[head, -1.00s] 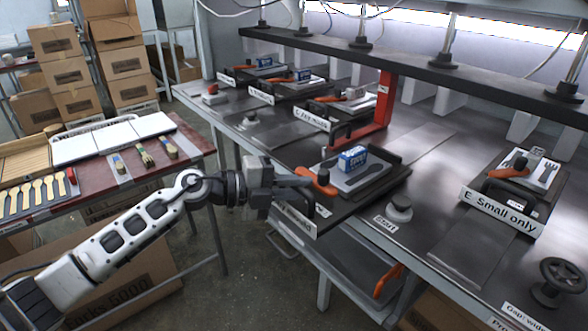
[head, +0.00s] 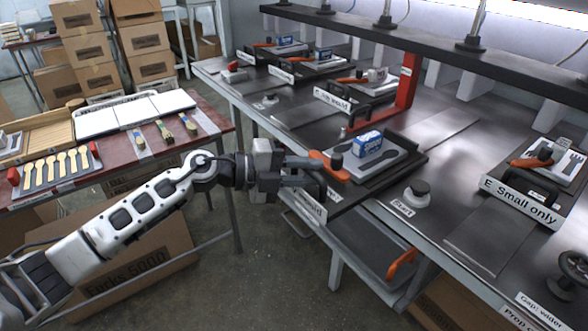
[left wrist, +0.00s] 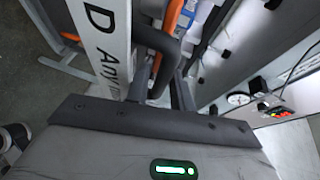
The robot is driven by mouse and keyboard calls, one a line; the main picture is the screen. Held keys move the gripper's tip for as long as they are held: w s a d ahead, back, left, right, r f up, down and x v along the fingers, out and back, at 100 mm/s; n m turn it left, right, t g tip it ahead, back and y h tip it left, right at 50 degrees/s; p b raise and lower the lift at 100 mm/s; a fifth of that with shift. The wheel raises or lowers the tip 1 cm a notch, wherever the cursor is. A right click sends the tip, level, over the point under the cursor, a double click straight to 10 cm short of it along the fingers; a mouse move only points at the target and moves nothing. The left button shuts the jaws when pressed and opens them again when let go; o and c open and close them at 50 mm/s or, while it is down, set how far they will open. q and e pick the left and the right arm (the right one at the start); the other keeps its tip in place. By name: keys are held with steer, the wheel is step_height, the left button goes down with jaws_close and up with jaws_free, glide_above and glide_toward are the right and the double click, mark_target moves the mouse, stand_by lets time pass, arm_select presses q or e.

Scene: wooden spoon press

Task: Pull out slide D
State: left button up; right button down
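Slide D (head: 398,174) is a dark tray carrying a grey plate with a blue-and-white box (head: 368,145), a dark spoon shape and an orange lever (head: 328,166). Its front juts out past the table's near edge. Its white sign (head: 309,205) hangs at the front; the sign (left wrist: 103,40) reads "D Any…" in the left wrist view. My left gripper (head: 308,174) is at the slide's front. In the left wrist view its short dark fingers (left wrist: 160,92) are close around the black handle (left wrist: 166,45); the contact is partly hidden. My right gripper is not seen.
A start button (head: 417,193) stands right of slide D. Slide E (head: 522,200) sits farther right, with a handwheel (head: 570,275) nearby. A red post (head: 407,80) rises behind. A lower shelf (head: 350,240) is below. A side table (head: 215,120) with spoons and brushes stands left.

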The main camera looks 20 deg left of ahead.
arm_select(q)
steer(key=b+v, duration=0.2)
steer(key=v, duration=1.4)
steer(key=shift+s+f, duration=0.1)
steer(key=s+d+f+n+t+y+p, duration=0.1)
steer(key=s+d+f+n+t+y, duration=0.2)
steer(key=f+n, duration=0.55)
steer(key=s+d+f+n+t+y, duration=0.1)
steer(key=d+f+n+t+y, duration=0.4)
steer(key=n, duration=0.6)
steer(key=s+d+f+n+g+y, duration=0.1)
steer(key=s+d+f+n+g, duration=0.5)
steer(key=s+d+f+g, duration=0.1)
steer(key=s+d+f, duration=0.1)
steer(key=d+f, duration=0.1)
steer(key=d, duration=0.1)
steer(key=shift+p, duration=0.4)
